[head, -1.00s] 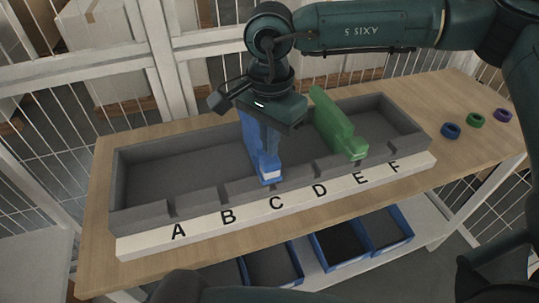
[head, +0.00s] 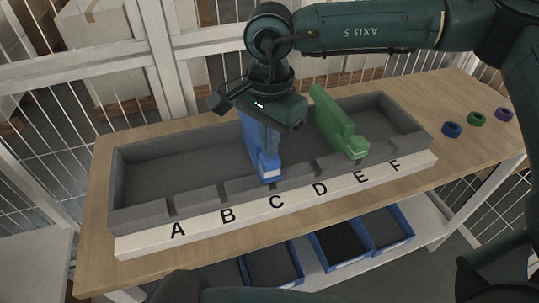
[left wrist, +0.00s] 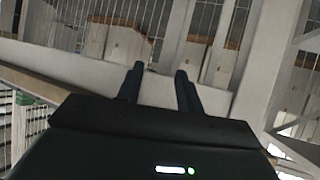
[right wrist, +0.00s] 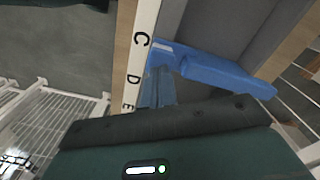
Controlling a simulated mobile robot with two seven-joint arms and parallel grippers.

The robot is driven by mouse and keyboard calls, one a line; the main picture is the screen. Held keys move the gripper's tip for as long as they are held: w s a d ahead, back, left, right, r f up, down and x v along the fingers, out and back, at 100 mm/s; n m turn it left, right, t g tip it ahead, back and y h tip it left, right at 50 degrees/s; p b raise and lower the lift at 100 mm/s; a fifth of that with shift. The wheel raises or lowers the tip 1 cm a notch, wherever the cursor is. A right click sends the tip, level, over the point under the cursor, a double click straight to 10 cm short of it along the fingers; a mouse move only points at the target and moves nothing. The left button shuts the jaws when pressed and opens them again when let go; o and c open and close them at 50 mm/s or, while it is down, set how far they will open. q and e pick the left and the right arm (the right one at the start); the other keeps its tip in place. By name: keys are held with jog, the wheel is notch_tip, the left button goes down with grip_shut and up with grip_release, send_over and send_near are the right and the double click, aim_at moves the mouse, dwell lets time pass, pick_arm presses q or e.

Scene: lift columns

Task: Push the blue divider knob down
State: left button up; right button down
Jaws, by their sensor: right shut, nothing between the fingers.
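The blue divider (head: 250,140) stands across the grey trough (head: 150,211), its front end with a pale-marked knob (head: 270,173) at the front wall above the letter C. My right gripper (head: 271,150) points down at the divider, its fingers together and empty, just over or against the knob end. In the right wrist view, the shut fingers (right wrist: 158,88) lie beside the blue divider (right wrist: 220,74); contact cannot be told. My left gripper (left wrist: 160,80) shows only in the left wrist view, its fingers apart with nothing between them.
A green divider (head: 335,124) stands in the trough near E. A white strip (head: 150,246) lettered A to F runs along the front. Blue, green and purple rings (head: 476,119) lie on the wooden table (head: 455,98) at right. Blue bins (head: 340,247) sit below.

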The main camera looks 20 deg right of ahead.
jog(key=shift+f+b, duration=0.7)
jog(key=shift+f, duration=0.2)
jog(key=shift+f+b, duration=0.45)
jog(key=shift+f, duration=0.05)
pick_arm(q)
jog(key=shift+w+d+f+n, duration=0.2)
jog(key=shift+f+n, duration=0.1)
jog(key=shift+f, duration=0.35)
pick_arm(e)
jog(key=shift+r, duration=0.1)
pick_arm(q)
jog(key=shift+r, duration=0.15)
pick_arm(e)
jog(key=shift+r, duration=0.1)
